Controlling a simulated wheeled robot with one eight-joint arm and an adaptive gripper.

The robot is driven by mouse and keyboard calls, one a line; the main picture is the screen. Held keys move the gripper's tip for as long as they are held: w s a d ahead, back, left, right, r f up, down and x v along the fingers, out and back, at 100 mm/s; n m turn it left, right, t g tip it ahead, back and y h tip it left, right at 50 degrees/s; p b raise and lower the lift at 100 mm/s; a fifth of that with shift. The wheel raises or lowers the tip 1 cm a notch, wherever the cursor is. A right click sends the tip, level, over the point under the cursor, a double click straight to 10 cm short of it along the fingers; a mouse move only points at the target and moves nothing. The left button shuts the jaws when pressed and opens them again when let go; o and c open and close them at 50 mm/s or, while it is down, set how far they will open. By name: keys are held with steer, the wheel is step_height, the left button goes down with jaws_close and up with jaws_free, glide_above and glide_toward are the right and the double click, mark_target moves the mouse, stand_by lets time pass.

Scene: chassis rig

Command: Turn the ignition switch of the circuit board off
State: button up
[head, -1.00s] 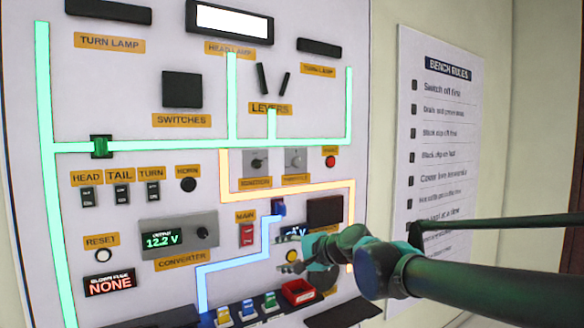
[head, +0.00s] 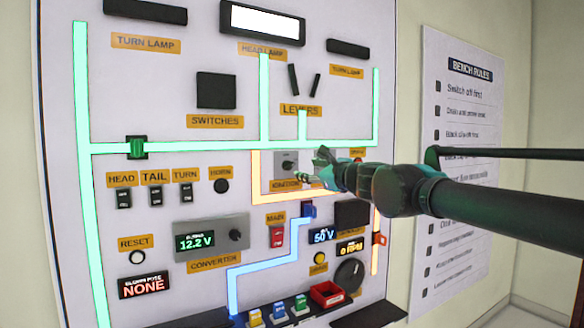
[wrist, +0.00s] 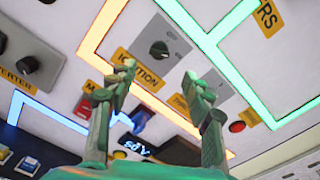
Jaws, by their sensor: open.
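The ignition switch (head: 286,161) is a grey plate with a dark round knob, above its orange IGNITION label (head: 284,185) on the white circuit board. The wrist view shows its knob (wrist: 159,48) clearly, just beyond and between the fingertips, with the label below it. My gripper (head: 312,167) is open and empty, just right of the switch in the head view. In the wrist view its two green fingers (wrist: 160,76) are spread apart, and no contact with the knob shows. The gripper hides the throttle control in the head view.
A red main switch (head: 277,237), a converter (head: 212,240) and a yellow button (head: 320,257) are lower on the board. A bench rules sheet (head: 465,150) hangs on the right wall.

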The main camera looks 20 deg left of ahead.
mark_target(290, 167)
steer(key=x, duration=1.1)
steer(key=c, duration=1.1)
steer(key=shift+n, duration=0.4)
steer(key=n, duration=0.5)
steer(key=shift+f, duration=0.1)
steer(key=n, duration=0.6)
steer(key=shift+f, duration=0.1)
steer(key=shift+n, duration=0.3)
steer(key=shift+s, duration=0.1)
